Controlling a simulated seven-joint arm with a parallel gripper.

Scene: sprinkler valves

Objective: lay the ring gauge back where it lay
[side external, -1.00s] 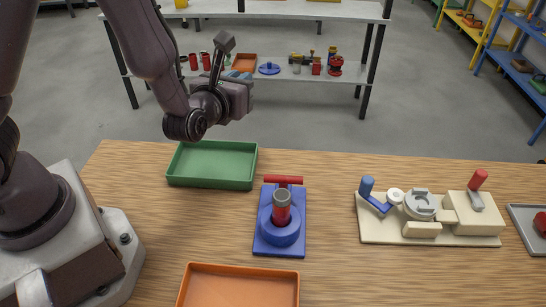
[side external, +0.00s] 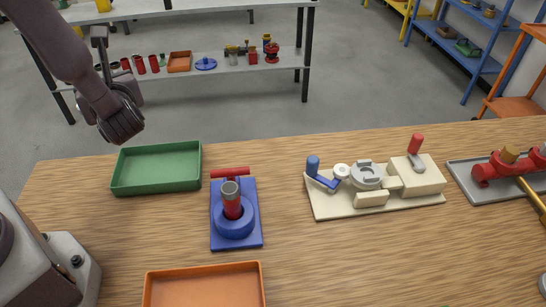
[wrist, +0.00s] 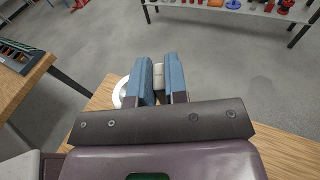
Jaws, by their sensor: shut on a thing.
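My gripper (wrist: 158,82) shows in the wrist view, its blue fingers shut on a pale grey piece. A white curved rim, which looks like part of the ring gauge (wrist: 119,92), shows beside the left finger. The left finger hides where the rim and the pale piece might join. In the side view my wrist hangs behind the green tray, and the fingers and what they hold cannot be made out. The green tray (side external: 157,187) looks empty. An orange tray (side external: 205,268) at the front also looks empty in its visible part.
A blue fixture (side external: 236,241) with a grey-topped red part stands between the trays. A cream fixture (side external: 335,207) with blue and red handles stands to its right. A grey tray (side external: 462,175) with a red valve is at far right. Bare wood lies between them.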

